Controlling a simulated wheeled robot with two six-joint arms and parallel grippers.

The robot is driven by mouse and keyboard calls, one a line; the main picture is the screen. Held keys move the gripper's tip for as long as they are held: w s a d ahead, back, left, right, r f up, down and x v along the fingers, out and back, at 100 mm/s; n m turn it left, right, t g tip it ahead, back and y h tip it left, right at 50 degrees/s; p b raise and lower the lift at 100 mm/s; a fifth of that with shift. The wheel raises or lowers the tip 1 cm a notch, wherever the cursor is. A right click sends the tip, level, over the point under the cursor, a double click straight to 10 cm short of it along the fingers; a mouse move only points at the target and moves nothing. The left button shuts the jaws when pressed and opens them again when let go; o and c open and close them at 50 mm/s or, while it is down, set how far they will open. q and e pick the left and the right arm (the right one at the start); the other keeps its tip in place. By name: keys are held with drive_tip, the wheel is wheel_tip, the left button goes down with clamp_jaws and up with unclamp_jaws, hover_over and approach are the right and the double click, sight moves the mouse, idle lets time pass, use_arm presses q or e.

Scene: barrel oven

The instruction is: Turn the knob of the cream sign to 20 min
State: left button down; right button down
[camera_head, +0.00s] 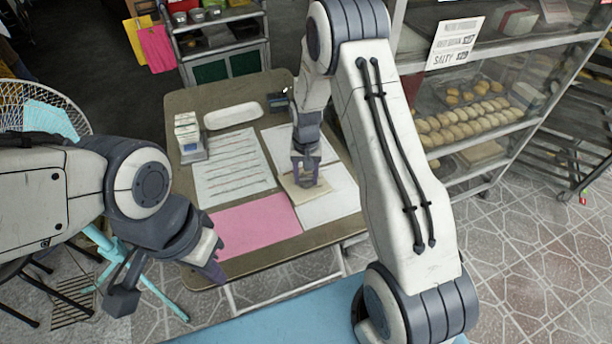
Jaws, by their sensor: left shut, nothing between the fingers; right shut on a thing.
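The cream sign (299,194) lies on the table among the papers, right of centre. My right gripper (306,180) comes down over it from above and is shut on its knob, which is mostly hidden between the fingers. The sign's markings and the knob's pointing direction are too small and covered to read. My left gripper (215,273) is shut and empty at the table's front left edge, apart from the sign.
The table (185,103) also bears a lined sheet (232,165), a pink sheet (248,228), white sheets, a white oblong dish (233,116) and a small stand (190,140). A glass bread cabinet (480,110) stands right. A fan (40,105) stands left.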

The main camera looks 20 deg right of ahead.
sight(306, 177)
drive_tip(key=shift+c, duration=1.5)
unclamp_jaws()
wheel_tip(306, 177, up, 10)
drive_tip(key=shift+r, duration=0.25)
